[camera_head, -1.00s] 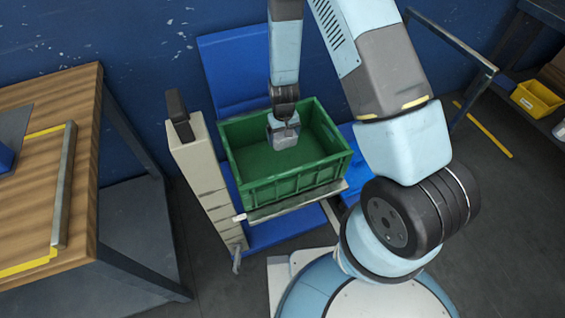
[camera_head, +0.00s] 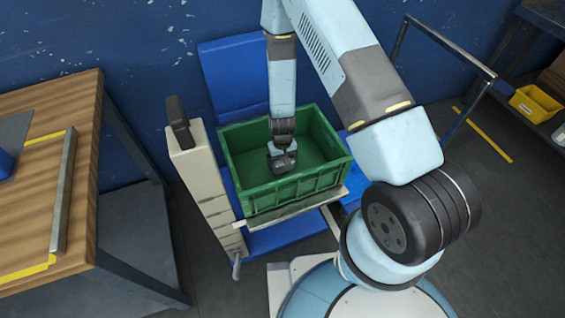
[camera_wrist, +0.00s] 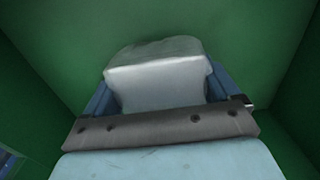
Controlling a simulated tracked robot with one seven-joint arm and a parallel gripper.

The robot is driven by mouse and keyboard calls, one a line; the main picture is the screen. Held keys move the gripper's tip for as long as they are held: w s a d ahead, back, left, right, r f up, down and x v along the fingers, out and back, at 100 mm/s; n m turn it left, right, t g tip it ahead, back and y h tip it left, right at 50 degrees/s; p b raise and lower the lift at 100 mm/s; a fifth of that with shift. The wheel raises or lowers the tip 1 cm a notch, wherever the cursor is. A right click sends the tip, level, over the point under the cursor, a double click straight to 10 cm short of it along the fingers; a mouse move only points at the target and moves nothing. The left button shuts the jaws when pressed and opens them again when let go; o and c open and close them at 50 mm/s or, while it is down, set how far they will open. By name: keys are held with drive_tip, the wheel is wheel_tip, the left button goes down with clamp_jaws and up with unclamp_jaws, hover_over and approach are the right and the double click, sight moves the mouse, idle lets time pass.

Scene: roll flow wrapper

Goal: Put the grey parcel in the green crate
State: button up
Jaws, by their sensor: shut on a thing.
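The green crate (camera_head: 294,190) stands on a small platform in the middle of the head view. My gripper (camera_head: 283,165) is down inside the crate, toward its front left. In the wrist view my gripper (camera_wrist: 165,95) has its two blue fingers on either side of the grey parcel (camera_wrist: 158,76) and is shut on it. The crate's green walls (camera_wrist: 40,60) surround it there. In the head view the parcel is mostly hidden by the gripper. I cannot tell whether the parcel touches the crate floor. No other item shows in the crate.
A wooden-topped table (camera_head: 75,120) with a metal rail (camera_head: 63,190) is on the left. A beige upright (camera_head: 200,175) stands close to the crate's left side. A blue panel (camera_head: 232,75) is behind the crate. A yellow bin (camera_head: 536,102) sits on a shelf at far right.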

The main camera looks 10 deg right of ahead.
drive_tip(key=shift+f, duration=0.5)
drive_tip(key=o, duration=1)
drive_tip(key=shift+o, duration=0.2)
wheel_tip(320, 180, up, 12)
drive_tip(key=shift+r, duration=0.15)
drive_tip(key=d+r+m+t+y, duration=0.1)
drive_tip(key=d+r, duration=0.2)
drive_tip(key=r, duration=1.2)
drive_tip(key=d+r+t, duration=0.1)
drive_tip(key=d+r, duration=0.3)
drive_tip(key=r, duration=1.1)
drive_tip(key=s+d+r+t, duration=0.1)
drive_tip(key=s+d+r, duration=0.2)
drive_tip(key=s+r, duration=0.3)
drive_tip(key=s+d+r+m+t, duration=0.1)
drive_tip(key=s+d+r, duration=0.2)
drive_tip(key=s+r, duration=0.4)
drive_tip(key=s+d+r+m+t+h, duration=0.1)
drive_tip(key=s+d+r, duration=0.3)
drive_tip(key=s+r, duration=0.3)
drive_tip(key=shift+t, duration=0.3)
